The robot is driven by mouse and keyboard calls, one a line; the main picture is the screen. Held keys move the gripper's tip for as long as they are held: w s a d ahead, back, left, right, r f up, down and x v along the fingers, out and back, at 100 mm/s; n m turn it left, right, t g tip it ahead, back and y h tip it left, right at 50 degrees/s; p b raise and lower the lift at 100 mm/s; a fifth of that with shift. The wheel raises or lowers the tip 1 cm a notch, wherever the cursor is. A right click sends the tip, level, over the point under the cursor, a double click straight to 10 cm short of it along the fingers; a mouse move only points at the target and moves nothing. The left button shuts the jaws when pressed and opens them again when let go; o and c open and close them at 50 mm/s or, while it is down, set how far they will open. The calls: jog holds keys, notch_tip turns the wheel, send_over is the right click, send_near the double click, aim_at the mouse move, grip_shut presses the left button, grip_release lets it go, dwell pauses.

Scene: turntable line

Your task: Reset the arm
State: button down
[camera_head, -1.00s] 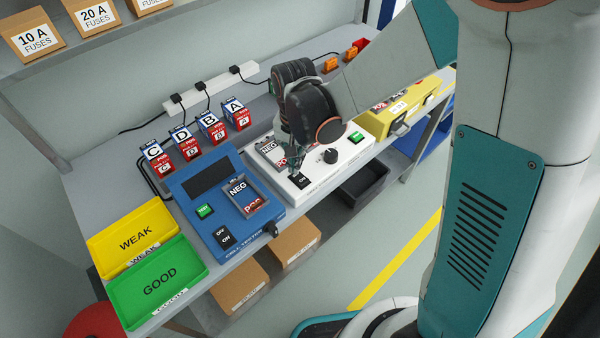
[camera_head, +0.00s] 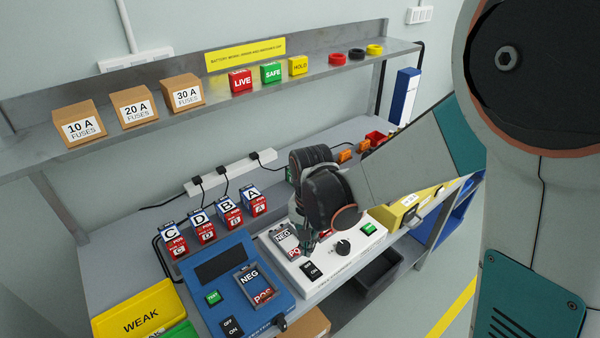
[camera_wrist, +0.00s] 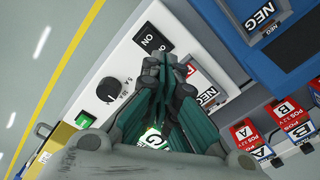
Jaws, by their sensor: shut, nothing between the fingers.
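My gripper (camera_head: 304,238) hangs low over the white device (camera_head: 318,274) on the bench, between its switch and its battery slot. It is shut and holds nothing. In the wrist view my gripper (camera_wrist: 165,62) has its fingers together above the white device (camera_wrist: 118,62), next to the black ON switch (camera_wrist: 152,40). The white device also has a black knob (camera_head: 343,247) and a green button (camera_head: 369,229). Whether the fingertips touch the device I cannot tell.
The blue tester (camera_head: 215,292) stands left of the white device. Batteries (camera_head: 172,242) marked C, D, B and A stand behind it. A yellow WEAK tray (camera_head: 140,312) is at front left. A shelf (camera_head: 215,100) with fuse boxes (camera_head: 133,107) runs above the bench.

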jog(key=shift+d, duration=0.1)
jog(key=s+d+r+n+t, duration=0.1)
jog(key=s+d+r+t, duration=0.15)
jog(key=d+r, duration=0.6)
jog(key=s+d+r+n+t, duration=0.4)
jog(key=s+r, duration=0.4)
jog(key=s, duration=0.2)
jog(key=shift+s+d+r+t, duration=0.25)
jog(key=shift+d+r+t, duration=0.15)
jog(key=shift+d, duration=0.4)
